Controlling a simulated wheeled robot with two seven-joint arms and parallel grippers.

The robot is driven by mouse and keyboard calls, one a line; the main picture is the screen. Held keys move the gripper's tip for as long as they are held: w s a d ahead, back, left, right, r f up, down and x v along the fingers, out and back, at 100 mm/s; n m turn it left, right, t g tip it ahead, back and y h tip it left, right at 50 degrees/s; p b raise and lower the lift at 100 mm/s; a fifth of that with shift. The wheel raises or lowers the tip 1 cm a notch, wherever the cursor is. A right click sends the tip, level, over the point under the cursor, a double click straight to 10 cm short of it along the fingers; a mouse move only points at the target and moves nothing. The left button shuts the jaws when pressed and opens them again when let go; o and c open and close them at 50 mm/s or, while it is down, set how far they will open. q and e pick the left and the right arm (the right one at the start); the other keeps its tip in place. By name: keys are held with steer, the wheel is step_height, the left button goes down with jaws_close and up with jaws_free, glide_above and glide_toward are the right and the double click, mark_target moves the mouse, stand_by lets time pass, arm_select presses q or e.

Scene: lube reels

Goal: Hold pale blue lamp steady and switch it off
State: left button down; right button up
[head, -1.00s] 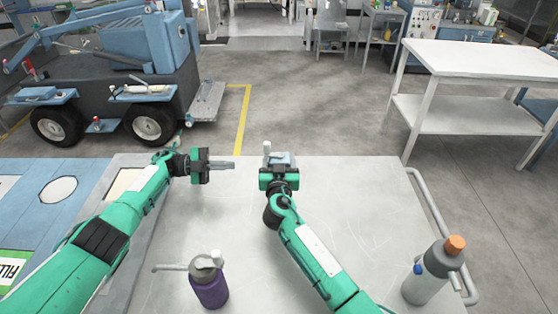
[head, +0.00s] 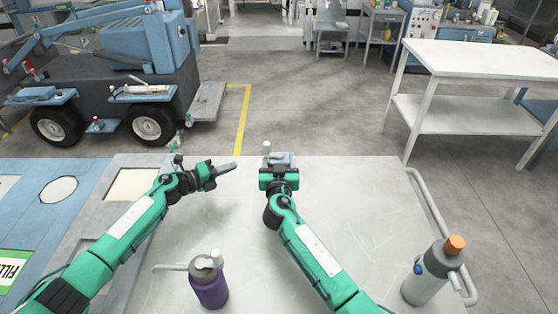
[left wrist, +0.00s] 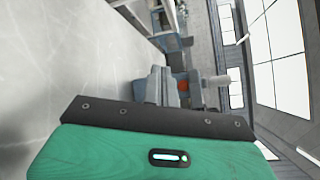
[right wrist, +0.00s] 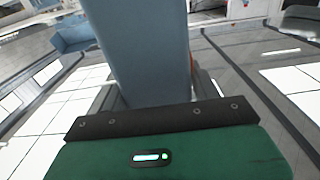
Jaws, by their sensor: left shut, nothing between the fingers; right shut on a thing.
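The pale blue lamp (head: 284,157) is at the far edge of the grey tabletop, mostly hidden behind my right gripper in the head view. A small white knob (head: 266,147) stands up at its left. My right gripper (head: 279,172) is shut on the lamp. In the right wrist view a blue-grey body (right wrist: 145,50) fills the space before the gripper. My left gripper (head: 232,167) is shut and empty, left of the lamp and apart from it, fingers pointing right. Its grey fingers also show in the left wrist view (left wrist: 160,87).
A purple bottle-like item (head: 209,285) with a side spout stands front left. A grey bottle (head: 430,275) with an orange cap stands front right, by the table's rail. The tabletop (head: 370,215) between is clear. A blue wheeled machine (head: 110,75) stands beyond at left.

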arm_select(q)
steer(key=s+d+r+m+t+y, duration=0.1)
steer(key=s+d+t, duration=0.1)
steer(key=d, duration=0.6)
steer(key=shift+d+r+t, duration=0.3)
steer(key=shift+r, duration=0.05)
steer(key=shift+d, duration=0.1)
stand_by(2.1)
steer(key=shift+d, duration=0.3)
